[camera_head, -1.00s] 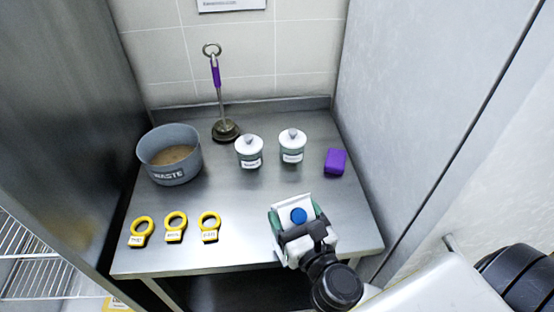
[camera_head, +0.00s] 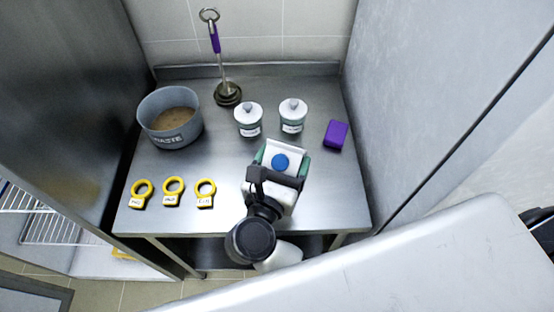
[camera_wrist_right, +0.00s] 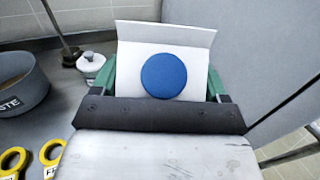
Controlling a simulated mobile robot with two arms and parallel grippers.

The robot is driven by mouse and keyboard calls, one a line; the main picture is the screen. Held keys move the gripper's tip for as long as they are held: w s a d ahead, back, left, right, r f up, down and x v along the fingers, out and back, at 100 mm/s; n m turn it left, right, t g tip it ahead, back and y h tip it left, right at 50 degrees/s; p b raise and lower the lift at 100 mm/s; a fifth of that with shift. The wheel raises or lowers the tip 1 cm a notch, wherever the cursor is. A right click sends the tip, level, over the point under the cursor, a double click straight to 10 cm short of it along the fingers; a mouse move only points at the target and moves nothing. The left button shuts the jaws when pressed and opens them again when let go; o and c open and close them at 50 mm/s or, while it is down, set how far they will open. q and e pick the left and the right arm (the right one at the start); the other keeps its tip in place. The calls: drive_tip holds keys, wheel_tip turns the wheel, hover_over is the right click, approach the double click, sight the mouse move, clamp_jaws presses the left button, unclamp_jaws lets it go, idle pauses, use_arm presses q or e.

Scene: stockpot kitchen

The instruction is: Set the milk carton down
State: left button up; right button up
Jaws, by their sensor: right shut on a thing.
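The milk carton (camera_head: 284,158) is white with a blue round cap and a folded top. My right gripper (camera_head: 277,176) is shut on it, with green finger pads on both sides. In the head view the carton is over the front right part of the steel table (camera_head: 225,165). In the right wrist view the carton (camera_wrist_right: 197,62) fills the middle, its cap facing the camera. Its base is hidden by my gripper and arm, so I cannot tell whether it touches the table. My left gripper is out of view.
A grey waste pot (camera_head: 170,118) stands at the left. Two lidded jars (camera_head: 248,120) (camera_head: 293,116) stand behind the carton, and a purple block (camera_head: 336,135) lies to the right. Several yellow ring tags (camera_head: 173,191) lie along the front left. A purple-handled tool (camera_head: 226,92) stands at the back.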

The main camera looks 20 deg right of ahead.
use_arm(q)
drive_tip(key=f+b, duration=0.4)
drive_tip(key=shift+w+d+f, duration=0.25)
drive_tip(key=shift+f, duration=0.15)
use_arm(e)
drive_tip(key=w+d+f, duration=0.1)
drive_tip(key=w+f, duration=0.7)
drive_tip(key=shift+f, duration=0.3)
drive_tip(key=shift+d, duration=0.1)
drive_tip(key=shift+f+b, duration=0.15)
drive_tip(key=shift+b, duration=0.25)
drive_tip(key=o, duration=1.8)
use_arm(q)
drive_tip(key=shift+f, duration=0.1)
use_arm(e)
drive_tip(key=shift+o, duration=0.3)
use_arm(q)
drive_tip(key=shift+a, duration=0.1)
